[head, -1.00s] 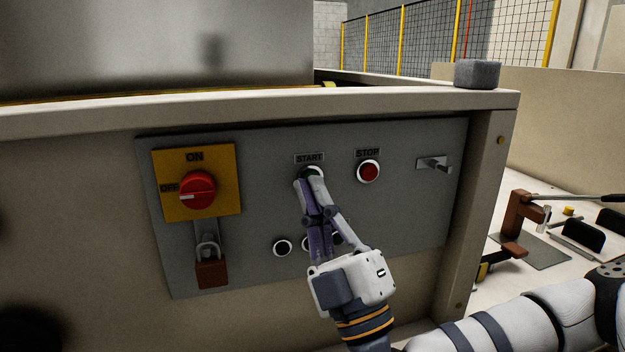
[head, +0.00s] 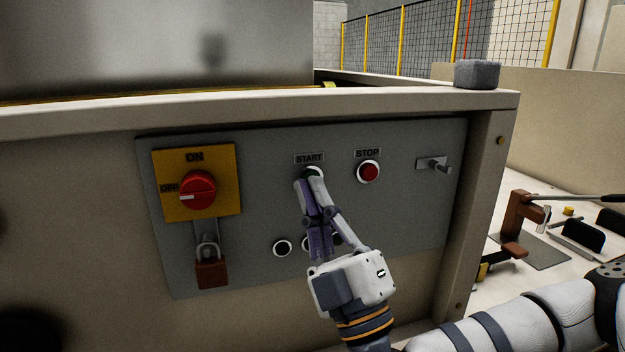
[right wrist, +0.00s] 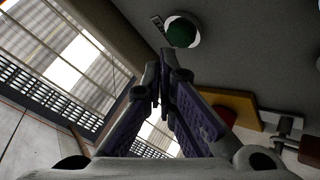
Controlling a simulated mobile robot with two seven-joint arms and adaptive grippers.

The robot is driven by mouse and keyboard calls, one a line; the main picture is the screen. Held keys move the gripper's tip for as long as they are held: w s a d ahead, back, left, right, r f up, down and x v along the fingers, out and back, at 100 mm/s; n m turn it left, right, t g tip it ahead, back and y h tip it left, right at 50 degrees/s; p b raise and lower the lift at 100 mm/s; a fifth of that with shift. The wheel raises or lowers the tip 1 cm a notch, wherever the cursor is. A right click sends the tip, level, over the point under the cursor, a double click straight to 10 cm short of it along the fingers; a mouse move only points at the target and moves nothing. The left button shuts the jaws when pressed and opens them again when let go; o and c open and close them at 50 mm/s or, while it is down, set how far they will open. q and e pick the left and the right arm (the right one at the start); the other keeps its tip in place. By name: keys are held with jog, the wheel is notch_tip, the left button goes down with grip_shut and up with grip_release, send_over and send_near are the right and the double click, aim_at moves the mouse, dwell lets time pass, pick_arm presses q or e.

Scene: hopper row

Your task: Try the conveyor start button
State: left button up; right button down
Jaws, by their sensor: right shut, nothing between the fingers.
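The green START button (right wrist: 181,32) with its white ring shows in the right wrist view, just beyond my fingertips. In the head view only a sliver of the START button (head: 315,171) shows, under its START label (head: 309,158). My right gripper (head: 309,178) is shut and empty, its fingertips at the button's lower edge. I cannot tell whether they touch or press it. The gripper also shows in the right wrist view (right wrist: 160,68). My left gripper is not in view.
The red STOP button (head: 368,172) sits to the right on the grey panel (head: 260,205). A red rotary switch (head: 197,190) on a yellow plate points to OFF, with a red-brown padlock (head: 211,270) below it. A metal hasp (head: 434,164) sticks out at the panel's right.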

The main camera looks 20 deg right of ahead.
jog(key=shift+w, duration=0.1)
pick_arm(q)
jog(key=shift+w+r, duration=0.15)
pick_arm(e)
jog(key=shift+w, duration=0.3)
jog(key=shift+w, duration=0.45)
dwell(0.3)
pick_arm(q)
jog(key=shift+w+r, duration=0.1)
pick_arm(e)
jog(key=shift+s, duration=0.1)
pick_arm(q)
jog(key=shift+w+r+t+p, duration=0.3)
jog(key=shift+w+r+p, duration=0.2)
jog(key=shift+p, duration=0.15)
pick_arm(e)
jog(key=shift+s, duration=0.75)
